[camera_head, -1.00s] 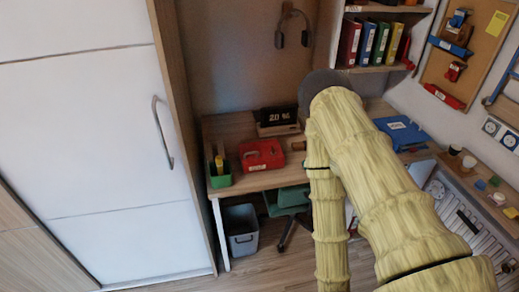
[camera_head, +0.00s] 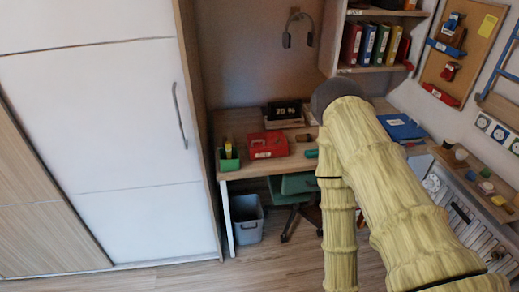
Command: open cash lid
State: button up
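A red box with a dark handle on top, which looks like the cash box (camera_head: 267,145), sits on the wooden desk (camera_head: 235,126) left of my arm. Its lid appears shut. My arm, in a yellow ribbed cover, reaches from the lower right toward the desk. My gripper is hidden behind the arm, so its fingers and their distance from the box do not show.
A green pen holder (camera_head: 229,158) stands left of the red box, and a dark flip clock (camera_head: 284,112) behind it. A blue folder (camera_head: 401,128) lies at the right. A green chair (camera_head: 292,186) and grey bin (camera_head: 247,219) are below. A white wardrobe (camera_head: 110,140) fills the left.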

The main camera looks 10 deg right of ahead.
aim_at(267, 137)
jog(key=u, duration=0.7)
jog(key=i, duration=0.95)
jog(key=z, duration=0.7)
